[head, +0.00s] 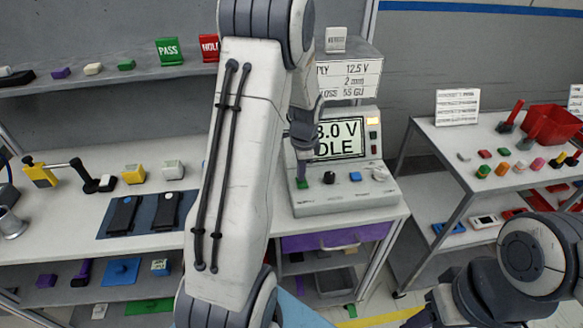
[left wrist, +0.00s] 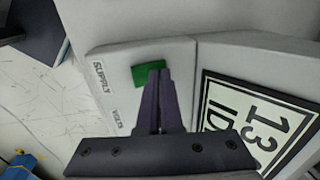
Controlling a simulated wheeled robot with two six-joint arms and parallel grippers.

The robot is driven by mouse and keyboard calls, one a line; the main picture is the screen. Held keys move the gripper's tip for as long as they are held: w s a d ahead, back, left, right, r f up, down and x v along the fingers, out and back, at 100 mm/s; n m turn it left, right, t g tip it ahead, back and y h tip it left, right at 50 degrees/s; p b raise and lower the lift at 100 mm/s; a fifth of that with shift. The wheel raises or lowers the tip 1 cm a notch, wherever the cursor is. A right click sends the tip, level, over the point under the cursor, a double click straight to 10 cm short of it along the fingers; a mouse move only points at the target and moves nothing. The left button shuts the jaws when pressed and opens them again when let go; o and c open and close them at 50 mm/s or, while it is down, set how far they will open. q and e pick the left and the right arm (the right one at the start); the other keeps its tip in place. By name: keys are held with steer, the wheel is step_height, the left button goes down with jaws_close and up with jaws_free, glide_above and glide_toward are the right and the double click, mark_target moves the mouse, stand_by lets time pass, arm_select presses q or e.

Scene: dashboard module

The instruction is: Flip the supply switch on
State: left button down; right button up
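The supply unit (head: 345,200) is a pale console on the bench, with a lit screen (head: 338,139) whose visible part reads "3.0 V" and "DLE". Its green supply switch (head: 303,184) is at the left of the front control row. In the left wrist view the green switch (left wrist: 149,74) lies beside the "SUPPLY" label. My left gripper (head: 302,172) points down at the switch, fingers together and empty. In the left wrist view its fingertips (left wrist: 159,72) overlap the switch's lower edge; I cannot tell whether they touch it. My right arm (head: 500,285) is at lower right; its finger state is unclear.
A black knob (head: 329,177), a blue button (head: 355,176) and a pale knob (head: 379,174) sit right of the switch. A purple drawer (head: 335,238) is below. A side table holds a red bin (head: 550,124). My left arm hides part of the bench.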

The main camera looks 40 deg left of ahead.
mark_target(303, 185)
arm_select(q)
steer(key=shift+s+f, duration=0.1)
steer(key=shift+f, duration=0.05)
steer(key=shift+d, duration=0.2)
steer(key=shift+s+d, duration=0.45)
steer(key=shift+s, duration=0.1)
steer(key=shift+r, duration=0.25)
steer(key=r+p, duration=0.4)
steer(key=shift+s+d+r, duration=0.25)
steer(key=shift+r, duration=0.05)
step_height(303, 185, up, 9)
steer(key=s+d+b, duration=0.1)
steer(key=shift+s+d+b, duration=0.2)
steer(key=shift+b, duration=0.1)
